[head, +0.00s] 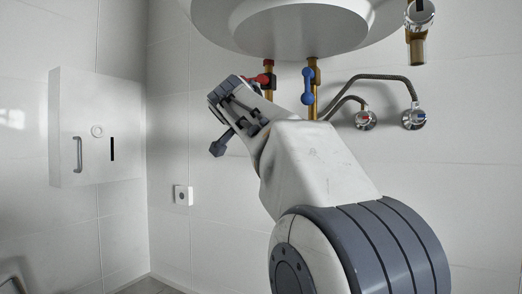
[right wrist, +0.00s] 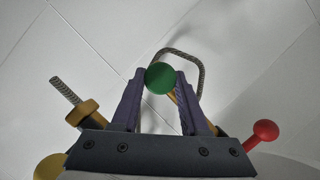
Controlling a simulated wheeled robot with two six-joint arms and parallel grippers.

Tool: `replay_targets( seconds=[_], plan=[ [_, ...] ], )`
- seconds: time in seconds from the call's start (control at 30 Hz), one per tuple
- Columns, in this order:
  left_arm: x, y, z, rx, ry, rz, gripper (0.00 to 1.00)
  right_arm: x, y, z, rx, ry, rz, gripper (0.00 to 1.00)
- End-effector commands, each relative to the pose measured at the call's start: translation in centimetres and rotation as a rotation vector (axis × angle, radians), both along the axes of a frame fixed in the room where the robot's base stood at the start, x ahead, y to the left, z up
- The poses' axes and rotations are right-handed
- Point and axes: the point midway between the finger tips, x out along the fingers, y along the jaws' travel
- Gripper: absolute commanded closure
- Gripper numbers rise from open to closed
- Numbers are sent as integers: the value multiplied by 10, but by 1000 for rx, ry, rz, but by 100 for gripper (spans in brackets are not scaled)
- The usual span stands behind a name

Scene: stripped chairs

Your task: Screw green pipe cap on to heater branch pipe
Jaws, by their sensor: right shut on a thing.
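My right gripper (head: 238,115) is raised below a white rounded tank (head: 290,35) in the head view. In the right wrist view the right gripper (right wrist: 160,82) is shut on the round green cap (right wrist: 160,78), which sits between its fingertips. A brass pipe (right wrist: 181,98) shows just behind the cap; I cannot tell whether they touch. In the head view a brass pipe with a red valve (head: 263,79) and a brass pipe with a blue valve (head: 308,86) hang under the tank. The cap is not visible there. My left gripper is not in view.
Bent grey hoses (head: 375,78) run to two chrome wall valves, one at the middle (head: 365,119) and one at the right (head: 414,117). The wrist view shows a red knob (right wrist: 265,130) and a brass fitting (right wrist: 82,112) near the gripper. A white wall cabinet (head: 95,128) stands left.

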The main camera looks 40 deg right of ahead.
Motion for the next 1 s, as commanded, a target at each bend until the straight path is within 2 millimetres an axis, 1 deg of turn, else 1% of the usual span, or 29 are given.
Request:
replay_targets(
  seconds=[0.03, 0.07, 0.47, 0.63, 1.0],
  plan=[
    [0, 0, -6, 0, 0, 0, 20, 0, 0, -3, 6, -15, 0, 100],
    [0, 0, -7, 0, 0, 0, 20, 0, 0, -2, 9, -22, 0, 100],
    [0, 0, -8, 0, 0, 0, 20, 0, 0, -1, 16, -38, 0, 100],
    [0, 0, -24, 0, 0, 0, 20, 0, 0, -6, 42, -100, 0, 100],
    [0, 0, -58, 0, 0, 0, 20, -1, 0, -6, 114, -277, -1, 100]
  ],
)
